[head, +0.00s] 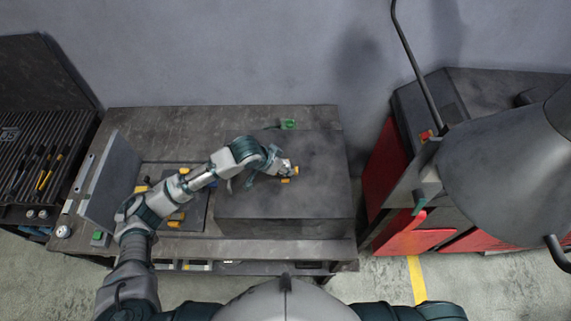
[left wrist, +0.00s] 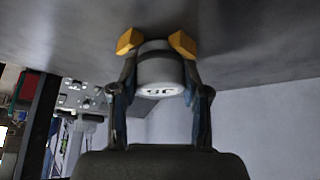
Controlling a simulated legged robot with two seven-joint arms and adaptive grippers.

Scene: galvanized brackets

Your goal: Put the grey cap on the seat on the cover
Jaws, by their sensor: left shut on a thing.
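My left gripper (head: 291,175) is over the top of a large dark grey box-like cover (head: 325,155) on the table. In the left wrist view the gripper (left wrist: 156,42) has its yellow fingertips on both sides of a round grey cap (left wrist: 160,73) and is shut on it. The cap has dark markings on its pale end face, which is towards the wrist. The cap's far end is close to the dark surface; I cannot tell whether it touches. I cannot make out the seat. My right gripper is not in view.
Yellow pieces lie beside my left arm. A red cabinet (head: 390,180) stands at right. The cover's right part is clear.

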